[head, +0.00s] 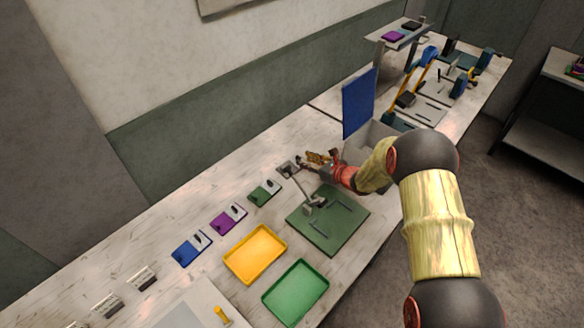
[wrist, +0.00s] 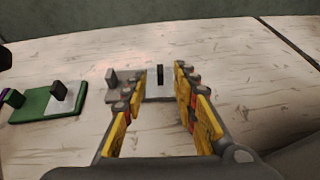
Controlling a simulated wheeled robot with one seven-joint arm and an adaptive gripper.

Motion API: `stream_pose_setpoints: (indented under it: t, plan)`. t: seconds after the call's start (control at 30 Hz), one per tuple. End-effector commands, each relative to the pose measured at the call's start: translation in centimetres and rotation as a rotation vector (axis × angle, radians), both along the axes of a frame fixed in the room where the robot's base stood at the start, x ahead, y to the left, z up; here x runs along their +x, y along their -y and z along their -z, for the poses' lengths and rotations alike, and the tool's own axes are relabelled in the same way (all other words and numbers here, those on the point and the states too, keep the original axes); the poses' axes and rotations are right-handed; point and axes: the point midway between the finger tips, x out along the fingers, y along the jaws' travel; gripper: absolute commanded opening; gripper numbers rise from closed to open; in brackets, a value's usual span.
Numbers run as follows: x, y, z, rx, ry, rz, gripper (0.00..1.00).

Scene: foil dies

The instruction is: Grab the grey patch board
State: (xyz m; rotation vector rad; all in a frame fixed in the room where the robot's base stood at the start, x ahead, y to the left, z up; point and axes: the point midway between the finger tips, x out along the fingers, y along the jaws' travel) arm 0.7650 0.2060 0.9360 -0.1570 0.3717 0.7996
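The grey patch board (head: 285,171) lies on the bench at the end of a row of similar boards. In the wrist view the grey patch board (wrist: 152,92) lies beyond and between my fingertips, with a dark upright block on it. A grey block stands at its left, beside my left finger. My gripper (head: 306,160) is at the board's right side in the head view. In the wrist view my gripper (wrist: 158,84) is open, with nothing between its yellow finger pads. The fingers partly cover the board's sides, and I cannot tell whether they touch it.
A green board (head: 264,192) lies left of the grey one; it also shows in the wrist view (wrist: 40,104). Purple (head: 228,217) and blue (head: 192,248) boards follow. A green plate with a grey fixture (head: 332,232), a yellow tray (head: 255,274) and a green tray (head: 272,299) lie nearer.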

Motion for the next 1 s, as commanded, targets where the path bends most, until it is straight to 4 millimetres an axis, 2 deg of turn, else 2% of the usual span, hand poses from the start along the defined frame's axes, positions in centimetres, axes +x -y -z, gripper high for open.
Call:
stream_pose_setpoints:
  t: [0.2, 0.53, 1.0]
  plan:
    - [2.0, -2.1, 1.2, -0.001, 0.001, -0.002, 0.29]
    - [2.3, -2.4, 1.5, -0.001, 0.0, 0.0, 0.29]
    - [2.2, -2.4, 1.6, -0.003, -0.003, -0.001, 0.02]
